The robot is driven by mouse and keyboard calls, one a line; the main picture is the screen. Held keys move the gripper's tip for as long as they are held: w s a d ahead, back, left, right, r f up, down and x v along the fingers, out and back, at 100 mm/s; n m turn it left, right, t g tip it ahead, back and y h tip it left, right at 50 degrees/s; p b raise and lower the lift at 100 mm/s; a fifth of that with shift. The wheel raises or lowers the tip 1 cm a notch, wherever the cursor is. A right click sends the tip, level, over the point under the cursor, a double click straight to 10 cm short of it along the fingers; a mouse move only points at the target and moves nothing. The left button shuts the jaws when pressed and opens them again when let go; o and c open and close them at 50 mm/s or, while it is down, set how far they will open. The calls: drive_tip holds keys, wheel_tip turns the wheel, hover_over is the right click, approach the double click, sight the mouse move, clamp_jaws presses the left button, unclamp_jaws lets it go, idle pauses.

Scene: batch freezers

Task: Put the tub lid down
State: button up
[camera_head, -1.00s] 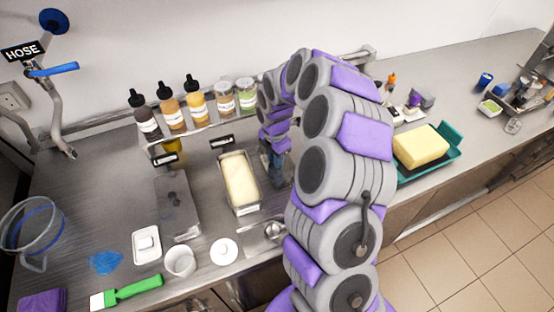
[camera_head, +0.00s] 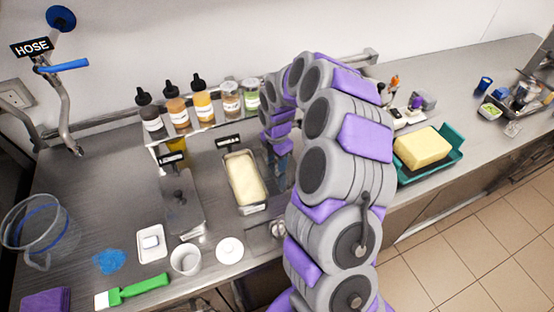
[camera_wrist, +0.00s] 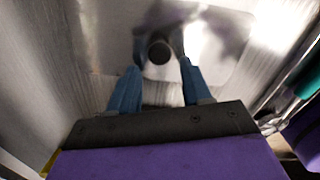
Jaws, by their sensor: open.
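A flat metal lid (camera_wrist: 215,70) with a round dark knob (camera_wrist: 160,52) lies under my gripper (camera_wrist: 158,70) in the wrist view. My blue fingers are apart, one on each side of the knob, and do not appear closed on it. In the head view my gripper (camera_head: 283,165) points down just right of an open metal tub (camera_head: 263,206) of cream-coloured contents. My arm hides the lid beneath it there. Another metal tub, covered by a lid with a knob (camera_head: 181,212), stands left of the open tub.
Several bottles and jars (camera_head: 190,112) stand on a rail behind the tubs. A white cup (camera_head: 186,259), white disc (camera_head: 229,250) and green brush (camera_head: 135,291) lie near the front edge. A teal tray (camera_head: 447,167) with a yellow block (camera_head: 421,147) is at right.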

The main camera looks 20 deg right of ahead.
drive_tip(key=r, duration=0.2)
drive_tip(key=d+r+p, duration=0.1)
drive_tip(key=r, duration=0.1)
drive_tip(key=d+r, duration=0.1)
drive_tip(key=r, duration=0.1)
drive_tip(key=shift+w+p, duration=0.1)
drive_tip(key=shift+p, duration=0.25)
drive_tip(key=s+a+r+m+p, duration=0.1)
drive_tip(key=s+a+r+m, duration=0.1)
drive_tip(key=s+a+r, duration=0.3)
drive_tip(key=s+a+r+m, duration=0.2)
drive_tip(key=s+r, duration=0.1)
drive_tip(key=r, duration=0.4)
drive_tip(key=s+a+r+m+g, duration=0.1)
drive_tip(key=s+a+m, duration=0.1)
drive_tip(key=s+m, duration=0.6)
drive_tip(key=s+a+r+m, duration=0.1)
drive_tip(key=s+m, duration=0.8)
drive_tip(key=s, duration=1.1)
drive_tip(key=shift+s+a+m+g, duration=0.3)
drive_tip(key=shift+s+a+g, duration=0.1)
drive_tip(key=shift+a, duration=0.2)
drive_tip(key=shift+d, duration=0.2)
